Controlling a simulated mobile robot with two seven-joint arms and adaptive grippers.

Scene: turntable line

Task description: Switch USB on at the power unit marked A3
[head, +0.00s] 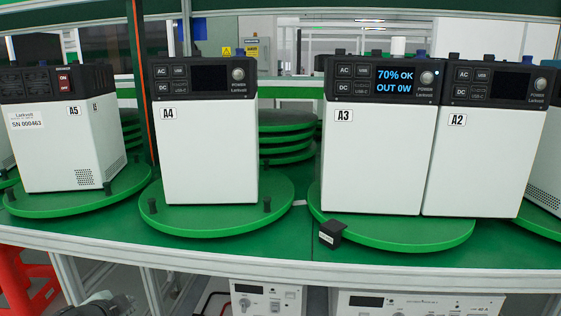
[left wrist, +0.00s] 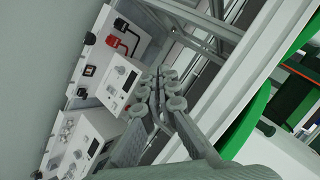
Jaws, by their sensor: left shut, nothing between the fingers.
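The power unit marked A3 (head: 372,165) stands upright on a green turntable (head: 400,236), right of centre in the head view. Its screen (head: 394,81) is lit and reads "70% OK, OUT 0W". Its USB button (head: 366,72) is at the top of the panel, right of the AC button (head: 345,71); the DC and USB-C buttons sit below. My left gripper (head: 108,303) shows partly at the bottom left edge, well away from A3 and below the table edge. In the left wrist view its fingers (left wrist: 163,80) are together and empty. My right gripper is not visible.
Unit A2 (head: 474,160) stands close against A3's right side. A4 (head: 210,150) and A5 (head: 75,150) stand on turntables to the left, screen dark on A4. A small black block (head: 331,233) sits at the front of A3's turntable. Instruments (head: 268,300) show below the table.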

